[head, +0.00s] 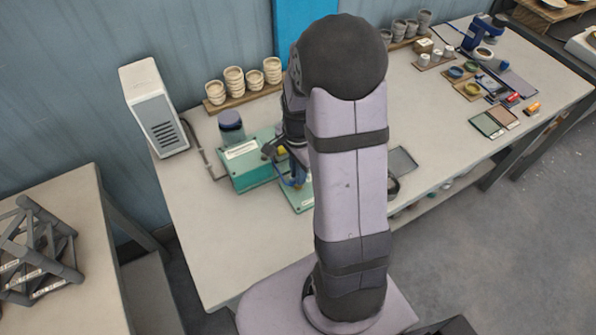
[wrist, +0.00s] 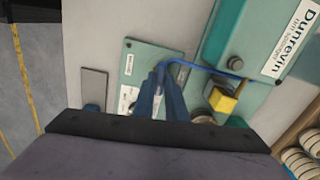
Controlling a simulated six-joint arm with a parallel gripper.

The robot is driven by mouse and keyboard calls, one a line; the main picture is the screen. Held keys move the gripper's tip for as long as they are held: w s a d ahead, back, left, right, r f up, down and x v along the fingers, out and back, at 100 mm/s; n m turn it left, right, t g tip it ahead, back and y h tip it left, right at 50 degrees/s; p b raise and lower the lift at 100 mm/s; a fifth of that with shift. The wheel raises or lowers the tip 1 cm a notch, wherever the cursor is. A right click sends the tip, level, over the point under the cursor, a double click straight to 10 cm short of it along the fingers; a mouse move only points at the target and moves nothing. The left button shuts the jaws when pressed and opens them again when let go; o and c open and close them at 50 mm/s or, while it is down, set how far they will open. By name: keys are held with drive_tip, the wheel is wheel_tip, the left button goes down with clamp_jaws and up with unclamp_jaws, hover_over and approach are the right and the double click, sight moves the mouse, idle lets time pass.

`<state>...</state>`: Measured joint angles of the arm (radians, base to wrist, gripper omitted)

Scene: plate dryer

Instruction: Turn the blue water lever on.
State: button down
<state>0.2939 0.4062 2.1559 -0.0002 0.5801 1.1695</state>
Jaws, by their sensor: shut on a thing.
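The blue water lever shows in the wrist view as a thin bent blue bar (wrist: 205,69). It runs from my fingertips across to the teal machine (wrist: 226,38) with the white "Dunrevin" label. My gripper (wrist: 163,72) is shut on the lever near its left end, with the dark blue fingers close together. The fingers hide the gripped part. In the head view, the teal machine (head: 248,178) stands on the table, and my arm hides most of the gripper and lever.
A yellow block (wrist: 223,100) is close to the right of my fingers. A teal plate (wrist: 136,62) lies below them. A grey box (head: 154,105) stands on the table at left, and stacked cups (head: 234,80) stand behind.

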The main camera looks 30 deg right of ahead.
drive_tip(key=n, duration=0.4)
drive_tip(key=shift+r+p, duration=0.1)
drive_tip(key=shift+p, duration=0.25)
drive_tip(key=n, duration=0.4)
drive_tip(key=shift+n, duration=0.3)
drive_tip(key=n+p, duration=0.1)
drive_tip(key=n, duration=0.3)
drive_tip(key=shift+n, duration=0.3)
drive_tip(key=shift+w+n, duration=0.1)
drive_tip(key=shift+n, duration=1.6)
drive_tip(key=c, duration=1.8)
unclamp_jaws()
